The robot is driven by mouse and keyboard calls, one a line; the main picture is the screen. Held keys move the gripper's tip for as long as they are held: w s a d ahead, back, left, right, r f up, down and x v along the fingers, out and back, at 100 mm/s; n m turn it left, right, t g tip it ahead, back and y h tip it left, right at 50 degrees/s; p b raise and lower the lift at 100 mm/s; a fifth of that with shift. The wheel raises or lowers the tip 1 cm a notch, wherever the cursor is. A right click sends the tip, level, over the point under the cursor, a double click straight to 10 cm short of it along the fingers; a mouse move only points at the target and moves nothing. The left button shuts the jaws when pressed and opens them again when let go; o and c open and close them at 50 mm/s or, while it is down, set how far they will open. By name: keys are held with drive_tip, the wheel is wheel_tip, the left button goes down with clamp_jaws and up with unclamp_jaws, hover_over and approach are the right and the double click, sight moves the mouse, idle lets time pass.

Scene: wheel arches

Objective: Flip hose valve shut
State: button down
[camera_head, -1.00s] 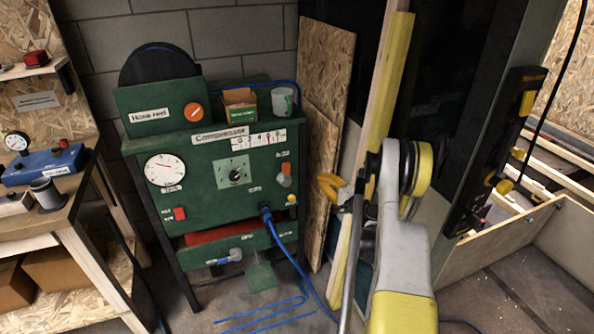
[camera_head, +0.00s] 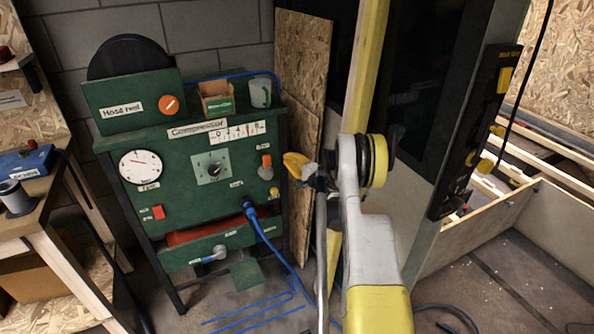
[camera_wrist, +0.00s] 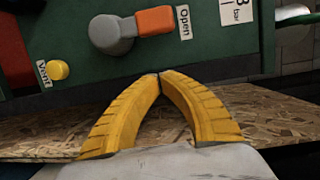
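The hose valve (camera_head: 266,172) is on the right side of the green compressor panel (camera_head: 175,195). In the wrist view its round grey hub (camera_wrist: 112,35) carries an orange handle (camera_wrist: 156,21), which points toward the "Open" label (camera_wrist: 184,21). A yellow vent button (camera_wrist: 57,70) sits beside it. My gripper (camera_head: 288,161) is just right of the valve in the head view and does not visibly touch it. In the wrist view the yellow fingertips (camera_wrist: 159,76) meet just below the valve, with nothing between them.
A blue hose (camera_head: 270,240) runs from the panel to the floor. An OSB board (camera_head: 300,90) leans behind my gripper on the right. A box (camera_head: 216,98) and a mug (camera_head: 260,92) stand on the compressor. A workbench (camera_head: 40,225) stands at left.

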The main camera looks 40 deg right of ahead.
sight(266, 166)
drive_tip(key=shift+w+a+b, duration=0.25)
drive_tip(key=shift+a, duration=0.4)
drive_tip(key=shift+w+a+b, duration=0.2)
drive_tip(key=shift+a, duration=0.4)
drive_tip(key=shift+w+a+b, duration=0.25)
drive_tip(key=shift+a, duration=0.4)
drive_tip(key=shift+w, duration=0.1)
